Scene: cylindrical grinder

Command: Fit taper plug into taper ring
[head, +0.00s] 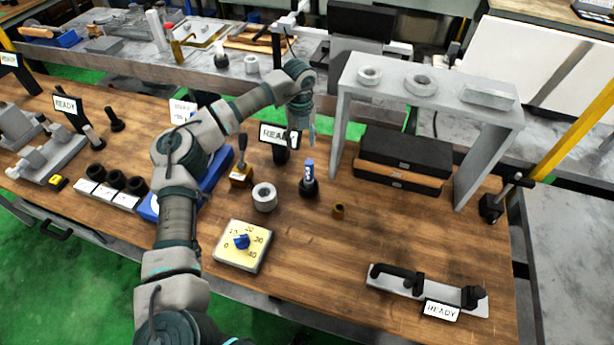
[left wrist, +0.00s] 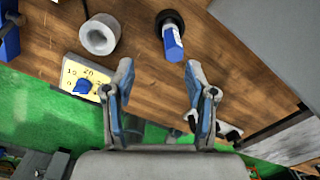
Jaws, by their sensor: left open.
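The taper plug appears to be the blue-handled piece with a white label (head: 309,168), upright in a round black base (head: 309,188). It also shows in the left wrist view (left wrist: 173,42), beyond the fingertips. What I take for the taper ring is a thick grey ring (head: 264,197), lying on the table left of the plug; it is at upper left in the left wrist view (left wrist: 99,35). My left gripper (head: 304,130) points down above and behind the plug in the head view. Its fingers (left wrist: 158,78) are apart with nothing between them. My right gripper is out of view.
A yellow dial plate with a blue knob (head: 243,244) lies in front of the ring. A READY sign (head: 280,137) stands behind. A grey bridge stand (head: 437,90) rises at right. The front middle table is clear.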

